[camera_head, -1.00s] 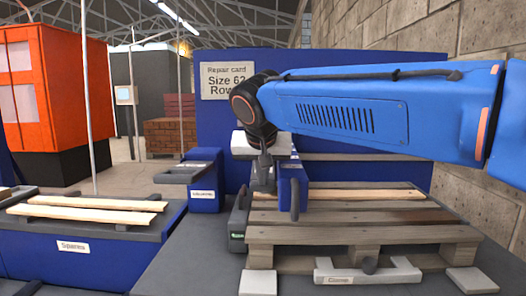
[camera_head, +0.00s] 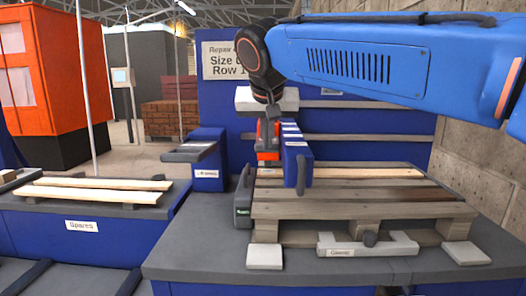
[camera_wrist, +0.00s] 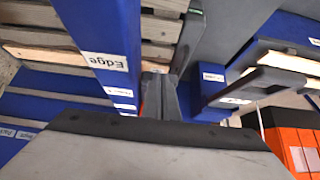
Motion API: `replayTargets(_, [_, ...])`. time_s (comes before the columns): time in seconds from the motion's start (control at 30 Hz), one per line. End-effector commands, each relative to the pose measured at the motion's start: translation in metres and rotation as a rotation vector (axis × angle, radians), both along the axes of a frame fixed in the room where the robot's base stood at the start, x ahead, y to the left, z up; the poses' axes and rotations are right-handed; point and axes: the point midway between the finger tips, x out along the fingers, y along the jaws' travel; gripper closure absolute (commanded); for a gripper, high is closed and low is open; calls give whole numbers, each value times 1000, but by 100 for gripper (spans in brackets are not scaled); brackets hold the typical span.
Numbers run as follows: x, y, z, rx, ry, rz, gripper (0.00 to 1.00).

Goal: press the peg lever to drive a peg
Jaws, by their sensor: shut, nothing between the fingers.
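My gripper (camera_head: 270,112) is shut and empty, close to the left side of a blue labelled block (camera_head: 299,166) above the pallet. A red-orange part (camera_head: 268,138) with a small pale label shows just below the fingers; I cannot tell whether they touch it. It may be the peg lever, but its label is too small to read. A dark upright handle (camera_head: 301,176) is on the front of the blue block. In the wrist view, my shut fingers (camera_wrist: 161,90) point beside the blue block (camera_wrist: 100,30) labelled "Edge", with a sliver of orange (camera_wrist: 142,97) beside them.
The wooden pallet (camera_head: 350,210) lies on the grey bench, with a clamp (camera_head: 367,246) at its front and a dark unit with a green display (camera_head: 243,200) at its left. A spares stand (camera_head: 82,224) with light boards is at the left. A blue post (camera_head: 208,160) stands behind.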

Motion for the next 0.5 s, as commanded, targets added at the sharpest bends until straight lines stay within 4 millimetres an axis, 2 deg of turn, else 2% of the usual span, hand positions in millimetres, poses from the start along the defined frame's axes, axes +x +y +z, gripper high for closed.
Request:
replayTargets(0.1, [-15,2,20,3,-3,2,100])
replayTargets(0.3, [-36,2,47,4,-4,2,100])
replayTargets(0.5, [-47,2,60,3,-4,1,100])
